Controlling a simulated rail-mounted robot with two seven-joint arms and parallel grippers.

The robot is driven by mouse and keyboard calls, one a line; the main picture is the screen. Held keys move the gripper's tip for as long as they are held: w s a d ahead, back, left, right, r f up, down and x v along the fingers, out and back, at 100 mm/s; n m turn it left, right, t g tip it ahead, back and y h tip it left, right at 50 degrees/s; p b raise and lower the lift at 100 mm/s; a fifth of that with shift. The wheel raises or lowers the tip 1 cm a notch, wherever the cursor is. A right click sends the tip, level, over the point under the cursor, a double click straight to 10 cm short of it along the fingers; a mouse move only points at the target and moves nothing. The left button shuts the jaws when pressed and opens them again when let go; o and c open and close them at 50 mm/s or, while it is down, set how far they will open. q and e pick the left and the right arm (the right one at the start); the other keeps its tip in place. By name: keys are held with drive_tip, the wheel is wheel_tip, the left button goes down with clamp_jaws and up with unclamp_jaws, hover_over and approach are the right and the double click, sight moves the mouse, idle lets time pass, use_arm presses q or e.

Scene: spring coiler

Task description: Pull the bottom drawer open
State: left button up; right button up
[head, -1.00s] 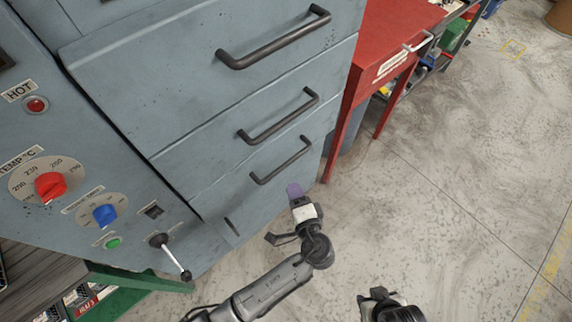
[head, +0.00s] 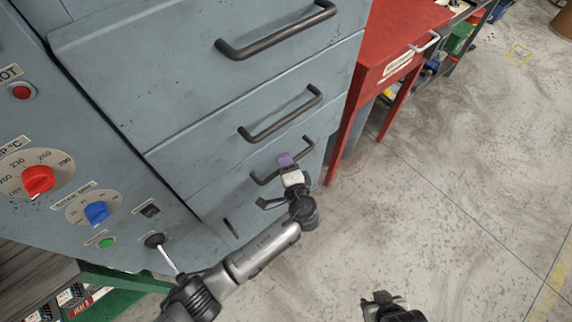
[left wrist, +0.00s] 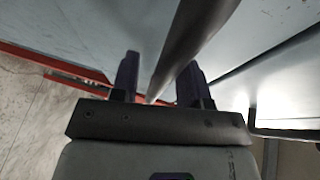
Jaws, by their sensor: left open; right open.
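The bottom drawer (head: 222,204) is the lowest panel of the blue-grey cabinet and looks shut, flush with the front. Its dark bar handle (head: 305,143) is partly hidden by my left gripper (head: 284,165). In the left wrist view the handle (left wrist: 196,32) runs slantwise between the two spread fingers of the left gripper (left wrist: 160,76). The jaws are open around the bar; I cannot tell whether a finger touches it. My right gripper (head: 380,299) is open and empty over the floor at the bottom of the head view.
The middle drawer handle (head: 281,115) and upper drawer handle (head: 277,32) are above. A control panel with a red knob (head: 38,180) and a lever (head: 167,256) is at left. A red table (head: 400,38) stands right of the cabinet.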

use_arm(q)
drive_tip(key=shift+c, duration=0.3)
clamp_jaws()
